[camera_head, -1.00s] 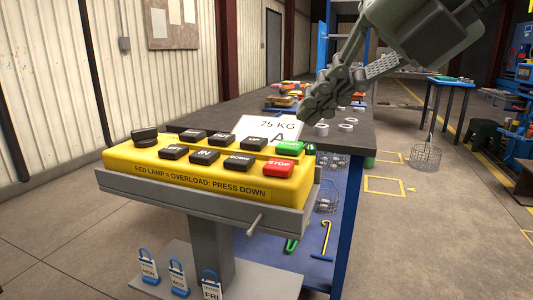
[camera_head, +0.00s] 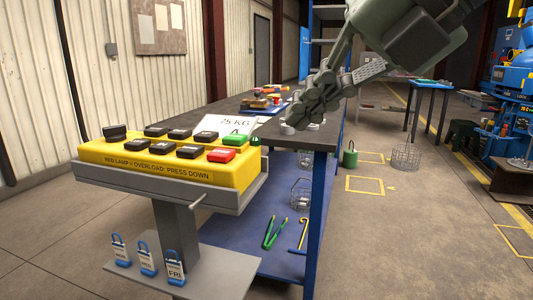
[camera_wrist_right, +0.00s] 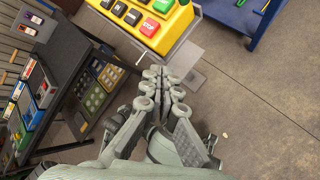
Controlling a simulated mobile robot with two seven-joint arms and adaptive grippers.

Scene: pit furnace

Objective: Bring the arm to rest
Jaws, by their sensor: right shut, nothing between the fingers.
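My right gripper (camera_head: 294,122) hangs in from the top right in the head view. Its fingers are together with nothing between them. It appears right of the yellow button panel (camera_head: 165,175), in front of the dark bench top, and apart from the panel's buttons. In the right wrist view the closed fingers (camera_wrist_right: 164,72) point toward the panel (camera_wrist_right: 165,35), whose red stop button (camera_wrist_right: 149,27) shows. In the head view the green start button (camera_head: 235,140) and red stop button (camera_head: 221,155) are at the panel's right end. My left gripper is not in view.
A dark-topped bench (camera_head: 320,139) with a blue frame stands behind the panel. A wire basket (camera_head: 405,157) and green weight (camera_head: 350,156) stand on the floor at right. A dark rack (camera_wrist_right: 75,75) shows in the wrist view.

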